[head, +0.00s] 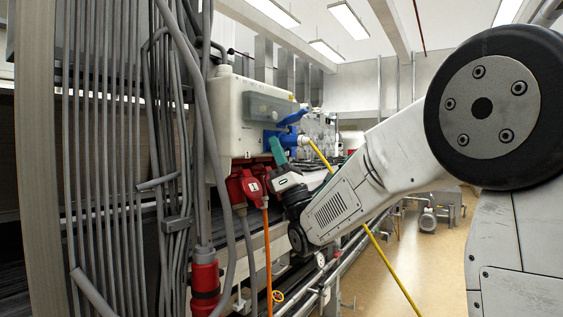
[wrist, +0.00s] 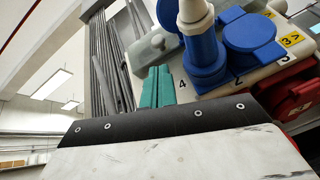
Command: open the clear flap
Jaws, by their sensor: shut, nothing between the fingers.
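The clear flap (head: 270,107) is a smoky, see-through cover on the front of a pale distribution box (head: 226,108). It looks closed. In the wrist view the flap (wrist: 152,48) shows as a grey-green translucent shape just beyond my fingertips. My gripper (head: 276,146) has teal fingers, shut and empty, pointing up in front of the box's lower part, below the flap. The fingers (wrist: 157,84) also show in the wrist view, near the printed "4". I cannot tell whether they touch the box or flap.
Blue sockets (wrist: 205,62) sit right of the fingers; one holds a plug with a yellow cable (head: 319,155). A blue lid (head: 293,117) sticks out beside the flap. Red connectors (head: 240,186) and an orange cable (head: 268,250) hang below. Grey conduits (head: 120,120) fill the left.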

